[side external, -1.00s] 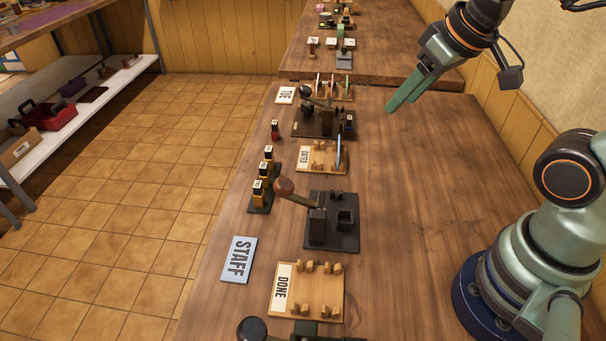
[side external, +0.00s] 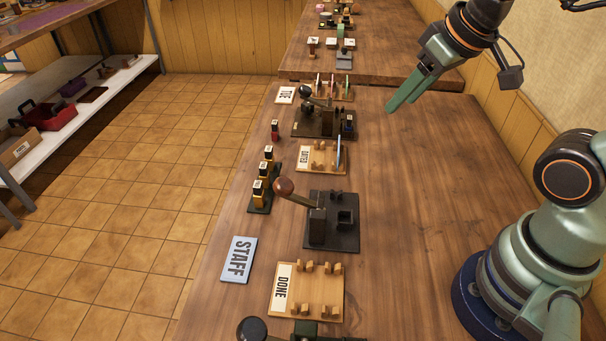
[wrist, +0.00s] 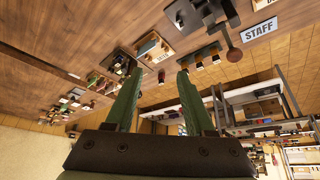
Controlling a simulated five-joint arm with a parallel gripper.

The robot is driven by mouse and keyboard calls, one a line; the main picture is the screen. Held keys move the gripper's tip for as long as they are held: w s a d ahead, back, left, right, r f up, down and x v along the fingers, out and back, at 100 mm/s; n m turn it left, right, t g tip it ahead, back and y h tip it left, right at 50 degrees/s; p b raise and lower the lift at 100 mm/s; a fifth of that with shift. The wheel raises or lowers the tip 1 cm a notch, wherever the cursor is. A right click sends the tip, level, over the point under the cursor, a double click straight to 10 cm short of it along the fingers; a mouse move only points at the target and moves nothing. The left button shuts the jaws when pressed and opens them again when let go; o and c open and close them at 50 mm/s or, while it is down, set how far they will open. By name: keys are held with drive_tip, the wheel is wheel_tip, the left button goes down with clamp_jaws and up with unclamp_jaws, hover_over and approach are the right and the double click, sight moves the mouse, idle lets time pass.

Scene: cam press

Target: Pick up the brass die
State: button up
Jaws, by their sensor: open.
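Several small dies stand at the left side of the bench in the side external view. Three brass-coloured dies with pale labelled tops, the nearest one (side external: 258,190) among them, stand upright in a row on a dark rack (side external: 262,208). I cannot tell which one the task means. A small red die (side external: 275,131) stands beyond them. My gripper (side external: 398,104) is open and empty, above the right part of the bench, well apart from the dies. In the wrist view my two green fingers (wrist: 160,74) are spread with nothing between them.
A dark lever press (side external: 333,220) stands right of the rack, its ball handle reaching toward the dies. A STAFF sign (side external: 239,259), a DONE tray (side external: 334,290), a DATED tray (side external: 322,170) and a second press (side external: 312,128) line the bench. The bench's right side is clear.

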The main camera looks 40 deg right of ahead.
drive_tip(key=shift+o, duration=0.5)
